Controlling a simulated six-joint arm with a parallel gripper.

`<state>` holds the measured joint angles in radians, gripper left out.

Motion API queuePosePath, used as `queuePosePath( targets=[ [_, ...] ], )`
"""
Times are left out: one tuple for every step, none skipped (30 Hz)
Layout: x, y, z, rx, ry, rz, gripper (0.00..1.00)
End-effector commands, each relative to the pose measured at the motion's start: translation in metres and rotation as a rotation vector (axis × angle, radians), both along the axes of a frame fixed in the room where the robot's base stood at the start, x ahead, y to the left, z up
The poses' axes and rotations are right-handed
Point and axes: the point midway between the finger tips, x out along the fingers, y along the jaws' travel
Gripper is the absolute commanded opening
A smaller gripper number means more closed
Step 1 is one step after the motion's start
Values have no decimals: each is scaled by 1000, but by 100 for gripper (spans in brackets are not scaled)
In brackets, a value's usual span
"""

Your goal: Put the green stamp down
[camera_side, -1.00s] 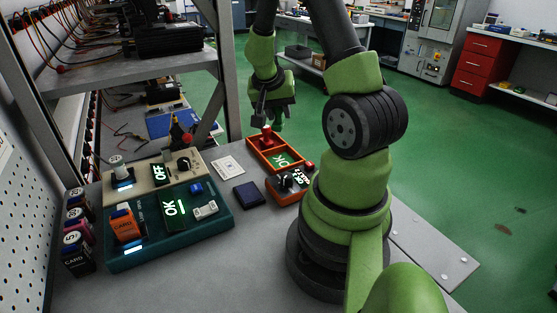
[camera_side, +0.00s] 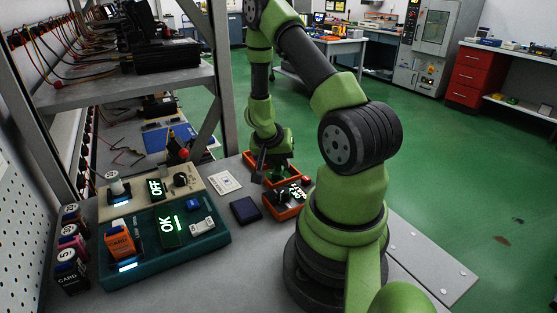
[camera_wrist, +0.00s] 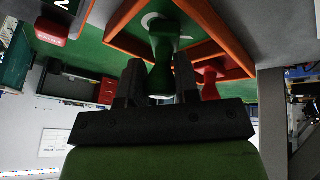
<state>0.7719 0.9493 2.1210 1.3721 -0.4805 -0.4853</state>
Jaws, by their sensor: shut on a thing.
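My gripper (camera_side: 262,168) is shut on the green stamp (camera_wrist: 163,50), whose handle stands between the two fingers in the wrist view. The stamp's wide end is at the green floor of the orange-rimmed tray (camera_wrist: 228,32); I cannot tell whether it touches. In the side view the gripper is low over the tray (camera_side: 249,156) and hides the stamp.
An orange box with a dial (camera_side: 283,211) sits just in front of the tray. A dark blue pad (camera_side: 245,210) and a white card (camera_side: 225,182) lie to the left. Beige (camera_side: 137,205) and teal (camera_side: 215,240) panels stand further left.

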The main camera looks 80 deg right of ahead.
Motion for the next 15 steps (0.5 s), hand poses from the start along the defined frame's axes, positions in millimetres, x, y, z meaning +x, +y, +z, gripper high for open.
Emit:
queuePosePath(
  targets=[
    [0, 0, 0, -1, 0, 0, 14],
    [0, 0, 0, -1, -1, 0, 14],
    [0, 0, 0, -1, -1, 0, 14],
    [0, 0, 0, -1, -1, 0, 14],
    [0, 0, 0, -1, -1, 0, 14],
    [0, 0, 0, -1, -1, 0, 14],
    [0, 0, 0, -1, -1, -1, 14],
    [0, 0, -1, -1, -1, -1, 14],
    [0, 0, -2, 0, 0, -1, 14],
    [0, 0, -3, -1, -1, -1, 14],
    [0, 0, -3, -1, -1, 0, 34],
    [0, 0, -3, -1, -1, 0, 43],
    [0, 0, -3, -1, -2, -1, 50],
    [0, 0, -3, 0, -2, -1, 55],
    [0, 0, -3, 0, -1, -1, 55]
  ],
)
